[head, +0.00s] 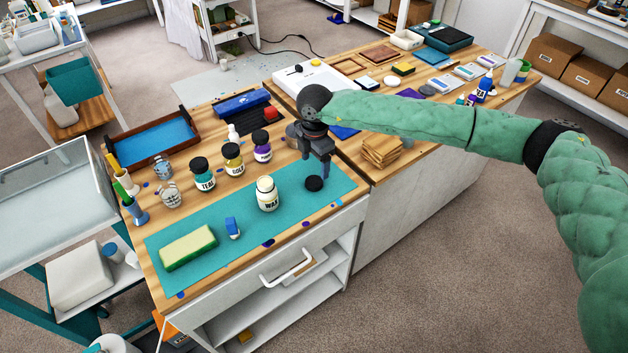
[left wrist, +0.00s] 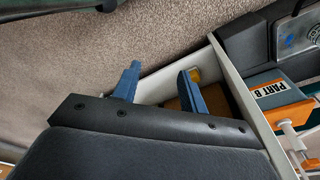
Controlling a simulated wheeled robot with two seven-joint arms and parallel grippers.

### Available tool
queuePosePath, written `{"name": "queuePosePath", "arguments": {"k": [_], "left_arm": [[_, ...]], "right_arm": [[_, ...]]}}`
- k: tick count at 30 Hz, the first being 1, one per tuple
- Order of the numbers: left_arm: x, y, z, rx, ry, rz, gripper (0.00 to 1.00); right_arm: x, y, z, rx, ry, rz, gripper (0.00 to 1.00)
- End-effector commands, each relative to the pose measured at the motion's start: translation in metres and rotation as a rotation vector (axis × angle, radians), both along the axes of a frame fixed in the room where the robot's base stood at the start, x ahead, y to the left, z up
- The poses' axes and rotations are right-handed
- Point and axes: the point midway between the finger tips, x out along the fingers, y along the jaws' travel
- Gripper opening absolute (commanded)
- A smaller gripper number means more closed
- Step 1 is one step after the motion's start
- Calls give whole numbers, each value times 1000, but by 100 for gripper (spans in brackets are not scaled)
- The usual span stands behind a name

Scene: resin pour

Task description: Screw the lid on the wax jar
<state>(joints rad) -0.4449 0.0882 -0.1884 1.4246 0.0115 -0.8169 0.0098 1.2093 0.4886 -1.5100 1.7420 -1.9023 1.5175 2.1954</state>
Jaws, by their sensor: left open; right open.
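The wax jar (head: 267,194) stands upright and open-topped on the teal mat (head: 215,240), its cream mouth showing and its WAX label facing me. A small black lid (head: 314,184) lies flat on the mat to the right of the jar, apart from it. My right gripper (head: 316,172) points down just above the lid, jaws open, with nothing seen between them. In the left wrist view my left gripper (left wrist: 158,82) is open and empty, away from the jar and lid. It does not show in the head view.
Behind the jar stand black-lidded jars, teal (head: 202,174), gold (head: 233,158) and purple (head: 261,146). Stacked wooden pieces (head: 381,151) lie right of my right gripper.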

Motion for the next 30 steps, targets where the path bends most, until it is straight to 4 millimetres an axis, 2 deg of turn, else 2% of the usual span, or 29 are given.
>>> {"name": "queuePosePath", "arguments": {"k": [6, 17, 30], "left_arm": [[-2, 3, -9, 3, -8, -2, 43], [-2, 4, -10, 3, -12, -2, 43], [-27, 25, -55, 20, -40, -16, 43]], "right_arm": [[0, 0, -10, 0, -2, 0, 72], [-1, 0, -12, 0, -1, 0, 72], [-6, 2, -40, -1, -1, 0, 72]]}}
